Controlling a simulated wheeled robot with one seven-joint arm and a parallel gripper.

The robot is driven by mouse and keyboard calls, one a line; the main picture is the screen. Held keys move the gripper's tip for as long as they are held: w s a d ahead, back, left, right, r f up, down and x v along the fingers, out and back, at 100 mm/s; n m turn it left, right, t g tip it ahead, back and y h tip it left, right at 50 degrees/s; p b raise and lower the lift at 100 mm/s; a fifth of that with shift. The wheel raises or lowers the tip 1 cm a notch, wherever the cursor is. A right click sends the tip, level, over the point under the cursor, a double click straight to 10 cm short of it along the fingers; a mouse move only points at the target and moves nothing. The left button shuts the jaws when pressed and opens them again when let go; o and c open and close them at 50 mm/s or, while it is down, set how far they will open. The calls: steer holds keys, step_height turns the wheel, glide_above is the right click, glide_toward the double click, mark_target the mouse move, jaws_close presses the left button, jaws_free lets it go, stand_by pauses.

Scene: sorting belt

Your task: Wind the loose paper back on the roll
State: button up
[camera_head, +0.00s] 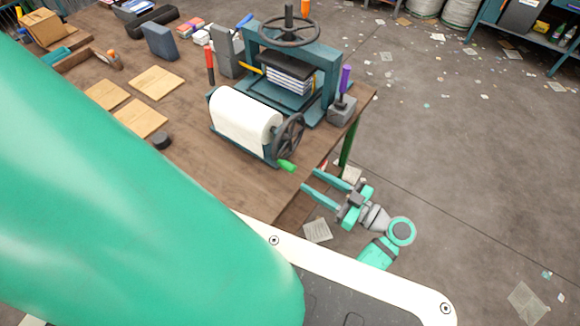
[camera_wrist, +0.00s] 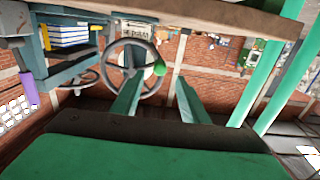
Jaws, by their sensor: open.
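The white paper roll (camera_head: 243,115) lies in a teal stand near the right edge of the wooden table. A dark spoked crank wheel (camera_head: 288,135) is on its right end, with a green handle (camera_head: 287,166) low on the rim. I cannot make out a loose end of paper. My gripper (camera_head: 311,181) is open and empty, just right of the table edge, its fingers pointing towards the handle and apart from it. In the wrist view the wheel (camera_wrist: 128,62) and green handle (camera_wrist: 159,68) show beyond and between the fingertips (camera_wrist: 158,82).
A teal press (camera_head: 327,70) with a handwheel and a stack of books stands behind the roll. A purple-handled tool in a grey block (camera_head: 342,108) is at the table edge. Wooden boards (camera_head: 140,117) lie to the left. The floor to the right is open with scattered paper scraps.

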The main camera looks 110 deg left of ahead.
mark_target(290, 168)
steer(key=x, duration=0.9)
steer(key=shift+s, duration=0.2)
jaws_close()
